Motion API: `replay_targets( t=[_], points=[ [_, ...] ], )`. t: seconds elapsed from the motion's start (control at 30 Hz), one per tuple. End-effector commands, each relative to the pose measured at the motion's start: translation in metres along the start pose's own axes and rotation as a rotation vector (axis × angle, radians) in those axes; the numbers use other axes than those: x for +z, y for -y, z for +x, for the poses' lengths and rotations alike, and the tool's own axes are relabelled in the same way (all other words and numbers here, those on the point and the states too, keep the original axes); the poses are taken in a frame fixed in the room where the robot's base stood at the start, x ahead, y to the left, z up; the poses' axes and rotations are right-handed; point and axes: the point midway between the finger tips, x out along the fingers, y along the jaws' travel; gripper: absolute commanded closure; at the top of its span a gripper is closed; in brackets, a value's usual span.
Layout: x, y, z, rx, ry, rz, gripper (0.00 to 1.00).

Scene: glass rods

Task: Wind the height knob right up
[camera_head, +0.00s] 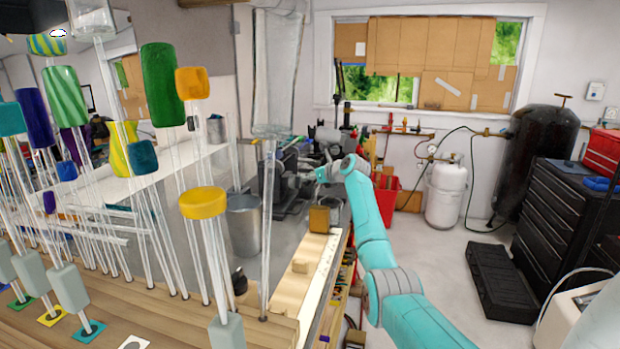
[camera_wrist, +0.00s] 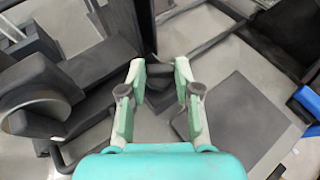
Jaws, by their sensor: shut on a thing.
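My gripper (camera_wrist: 160,72) reaches down among dark grey machine parts in the wrist view. Its pale green fingertips are closed on a small dark grey piece, the height knob (camera_wrist: 159,84), which they partly hide. In the head view my gripper (camera_head: 318,174) is at the dark grey machine (camera_head: 284,188) on the far part of the bench. The knob itself is too small and hidden to make out there.
A dark round-ended part (camera_wrist: 38,112) lies left of my fingers. Glass rods with coloured caps, one yellow (camera_head: 203,203), stand in a wooden rack on the left. A metal bin (camera_head: 243,225) stands before the machine. Floor at right is partly clear.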

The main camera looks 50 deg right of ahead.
Motion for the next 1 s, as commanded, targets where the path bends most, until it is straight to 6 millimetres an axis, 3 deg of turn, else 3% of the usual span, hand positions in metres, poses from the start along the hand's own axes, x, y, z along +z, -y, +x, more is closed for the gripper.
replay_targets(
  t=[0.4, 0.9, 0.93, 1.0],
  points=[
    [-0.0015, 0.0040, 0.0013, 0.199, -0.003, -0.080, 1.00],
    [-0.0018, 0.0037, 0.0006, 0.230, 0.001, -0.094, 1.00],
    [-0.0018, 0.0037, 0.0006, 0.230, 0.001, -0.094, 0.60],
    [-0.0017, 0.0038, 0.0005, 0.230, 0.001, -0.093, 0.43]
  ],
)
